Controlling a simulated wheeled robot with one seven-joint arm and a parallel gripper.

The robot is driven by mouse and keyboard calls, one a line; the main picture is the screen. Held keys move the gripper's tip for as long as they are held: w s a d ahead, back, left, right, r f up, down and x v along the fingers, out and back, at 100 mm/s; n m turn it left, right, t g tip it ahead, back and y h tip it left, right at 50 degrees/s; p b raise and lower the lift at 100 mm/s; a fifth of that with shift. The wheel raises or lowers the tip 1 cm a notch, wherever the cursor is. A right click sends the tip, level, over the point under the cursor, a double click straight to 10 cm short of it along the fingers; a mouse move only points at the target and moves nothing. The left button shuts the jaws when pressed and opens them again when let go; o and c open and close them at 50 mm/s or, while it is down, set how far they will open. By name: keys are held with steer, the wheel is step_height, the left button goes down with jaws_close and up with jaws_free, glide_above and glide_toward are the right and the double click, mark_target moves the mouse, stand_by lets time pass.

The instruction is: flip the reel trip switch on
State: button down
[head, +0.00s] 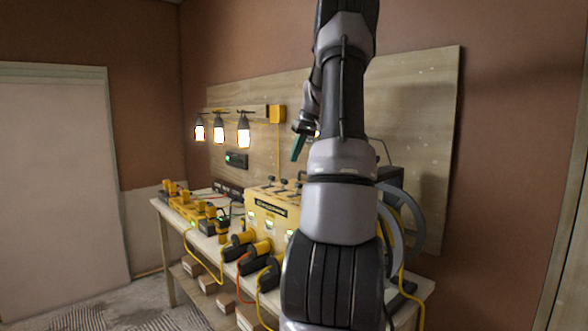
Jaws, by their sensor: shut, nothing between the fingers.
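The cable reel (418,232) stands at the right end of the workbench (166,222), a grey wheel with yellow cable. My arm crosses in front and covers part of it. I cannot make out the trip switch; it may be behind my arm. My gripper (297,150) shows teal fingers pointing down, left of my arm, in front of the wooden backboard (420,110). It is shut and empty, above the bench. The yellow box (262,200) with small black levers on top lies below it.
Three lit lamps (219,130) hang at the backboard's left. A yellow charger row (190,207) stands at the bench's left. Black-and-yellow plugs (256,260) with cables line the bench front. Wooden blocks (208,284) lie below. The floor (110,300) at left is open.

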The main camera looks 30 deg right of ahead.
steer(key=v, duration=0.2)
steer(key=d+v, duration=0.1)
steer(key=v, duration=0.2)
steer(key=shift+d+r, duration=0.1)
steer(key=shift+r, duration=0.15)
steer(key=s+a+r+m+h, duration=0.1)
steer(key=s+a+r, duration=0.25)
steer(key=a, duration=0.75)
steer(key=s+a+r, duration=0.2)
steer(key=s+a, duration=0.3)
steer(key=a, duration=0.6)
steer(key=s+a+f+m+t, duration=0.1)
steer(key=s+a+f, duration=0.1)
steer(key=s+a, duration=0.4)
steer(key=s+a+f+m+t+y, duration=0.1)
steer(key=s+a+f+t, duration=0.1)
steer(key=s+a, duration=0.5)
steer(key=s+f, duration=0.1)
steer(key=s, duration=0.4)
steer(key=shift+a+f, duration=0.15)
steer(key=shift+a, duration=0.2)
